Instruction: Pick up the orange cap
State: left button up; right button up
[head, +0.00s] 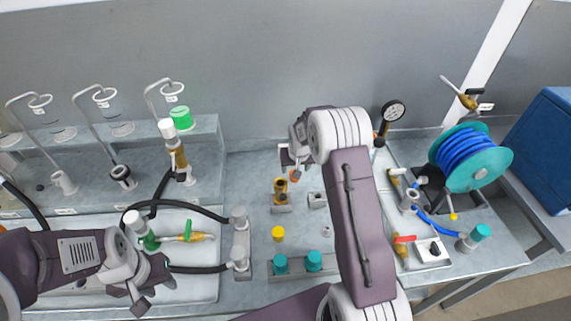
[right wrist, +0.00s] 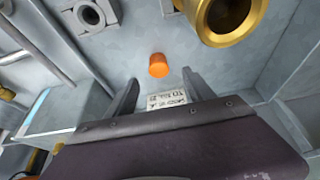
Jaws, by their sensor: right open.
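The orange cap (right wrist: 158,65) is a small cylinder on the grey bench top in the right wrist view. It lies just beyond the fingertips of my right gripper (right wrist: 160,85), roughly centred between them. The two fingers are spread and nothing is between them. In the head view a bit of the cap (head: 293,177) shows below my right gripper (head: 287,156), beside a brass fitting (head: 281,188). My left gripper (head: 147,290) hangs over the white tray at the lower left. Its finger gap is not clear.
In the right wrist view a large brass ring (right wrist: 228,18) stands close to the cap, and a grey block with a hole (right wrist: 90,15) is at upper left. A yellow cap (head: 278,233) and teal caps (head: 314,261) stand nearer. A blue hose reel (head: 470,155) is at right.

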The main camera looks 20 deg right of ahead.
jog(key=p+x, duration=0.1)
jog(key=x, duration=0.1)
jog(key=shift+d+f, duration=0.1)
jog(key=shift+f, duration=0.2)
jog(key=shift+w+f, duration=0.4)
jog(key=shift+w+d+f, duration=0.1)
jog(key=shift+w+f, duration=0.05)
jog(key=shift+f, duration=0.15)
jog(key=p+x, duration=0.1)
jog(key=x, duration=0.2)
jog(key=shift+w+d+f, duration=0.15)
jog(key=shift+w+f, duration=0.05)
jog(key=shift+f, duration=0.15)
jog(key=shift+w+f, duration=0.15)
jog(key=shift+f, duration=0.05)
jog(key=shift+r, duration=0.15)
jog(key=c, duration=1.1)
grip_shut()
